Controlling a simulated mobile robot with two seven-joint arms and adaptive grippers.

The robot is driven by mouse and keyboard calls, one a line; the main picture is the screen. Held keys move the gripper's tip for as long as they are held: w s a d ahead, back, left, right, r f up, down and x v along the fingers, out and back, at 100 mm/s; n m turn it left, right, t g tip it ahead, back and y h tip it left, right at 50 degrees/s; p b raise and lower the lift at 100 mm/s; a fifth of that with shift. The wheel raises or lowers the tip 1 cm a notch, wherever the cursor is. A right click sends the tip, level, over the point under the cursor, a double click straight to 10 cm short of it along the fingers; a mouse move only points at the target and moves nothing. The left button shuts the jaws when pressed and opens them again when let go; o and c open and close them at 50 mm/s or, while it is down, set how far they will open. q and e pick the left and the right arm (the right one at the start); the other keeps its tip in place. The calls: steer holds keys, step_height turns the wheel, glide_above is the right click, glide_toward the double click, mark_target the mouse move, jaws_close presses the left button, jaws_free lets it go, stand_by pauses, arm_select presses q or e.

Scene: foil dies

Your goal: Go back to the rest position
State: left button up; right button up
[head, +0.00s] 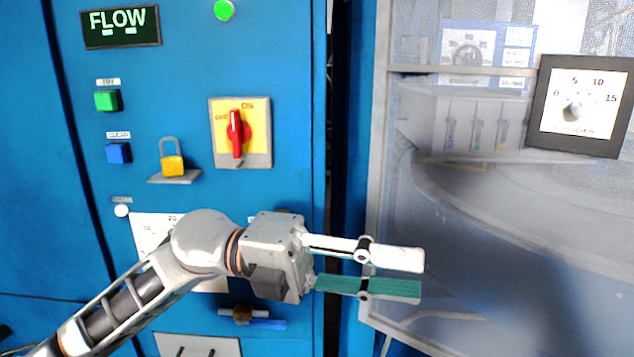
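My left gripper (420,275) is in the head view, in front of the gap between the blue cabinet and the mesh-fronted enclosure. Its arm comes in from the lower left. Its two fingers, one white and one green, point right and stand apart with nothing visible between them. My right gripper is not in view. A red rotary switch (236,134) on a yellow plate shows above the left gripper, with its handle about vertical.
The blue cabinet (290,60) carries a FLOW display (120,26), a green button (107,100), a blue button (118,153) and a yellow padlock (172,165) on a small ledge. A dial panel (578,106) is on the right, at the mesh enclosure (480,230).

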arm_select(q)
steer(key=w+a+f+n+t+h, duration=0.1)
steer(key=w+a+f+n+t, duration=0.5)
steer(key=n+t, duration=0.45)
steer(key=w+a+f+n+t+h, duration=0.1)
steer(key=w+a+f+n+t, duration=0.3)
steer(key=w+f+n+t, duration=0.5)
steer(key=a+f+n+t+y, duration=0.5)
steer(key=f+n+y, duration=0.2)
steer(key=n, duration=0.3)
steer(key=s+a+f+n+g+y, duration=0.1)
steer(key=s+a+f+n+y, duration=0.25)
steer(key=f, duration=0.65)
steer(key=s+a+f+n+g+y, duration=0.2)
steer(key=a+f+y, duration=0.25)
steer(key=f, duration=0.55)
steer(key=s+a+f+n+g+y, duration=0.1)
steer(key=s+a+f+g, duration=0.1)
steer(key=s+f, duration=0.4)
steer(key=s+a+f+n+g+y, duration=0.1)
steer(key=s+a+f+g, duration=0.1)
steer(key=s+a+f, duration=0.2)
steer(key=s+f, duration=0.3)
steer(key=f, duration=0.2)
steer(key=shift+s+f+n, duration=0.25)
steer(key=shift+f+n, duration=0.05)
steer(key=shift+n, duration=0.1)
steer(key=shift+g, duration=0.25)
